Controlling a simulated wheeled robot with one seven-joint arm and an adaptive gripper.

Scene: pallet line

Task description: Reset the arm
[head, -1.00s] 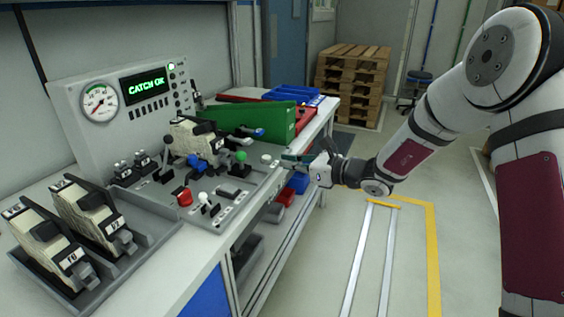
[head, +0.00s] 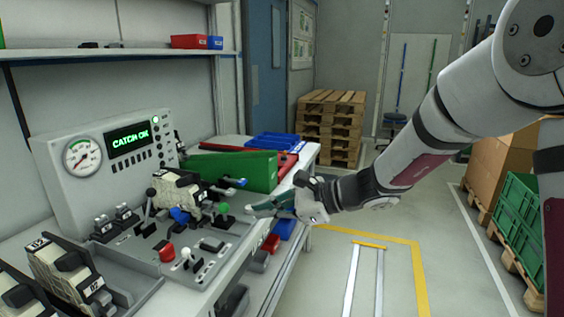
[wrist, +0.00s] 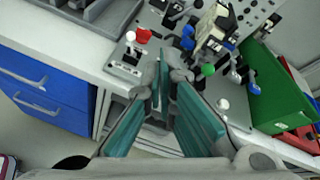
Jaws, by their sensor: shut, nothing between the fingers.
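My arm reaches in from the right in the head view. My gripper (head: 262,207) is shut and empty, held at the front edge of the workbench beside the control panel. In the wrist view my gripper (wrist: 163,72) shows its teal fingers closed together at the tips, above the bench's front edge. The display (head: 129,138) reads "CATCH OK".
A green bin (head: 235,170) stands on the bench behind the panel. Labelled blocks sit in a grey tray (head: 130,293) at the lower left. Stacked pallets (head: 330,128) stand at the back, and green crates (head: 519,210) at the right. The floor between is open.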

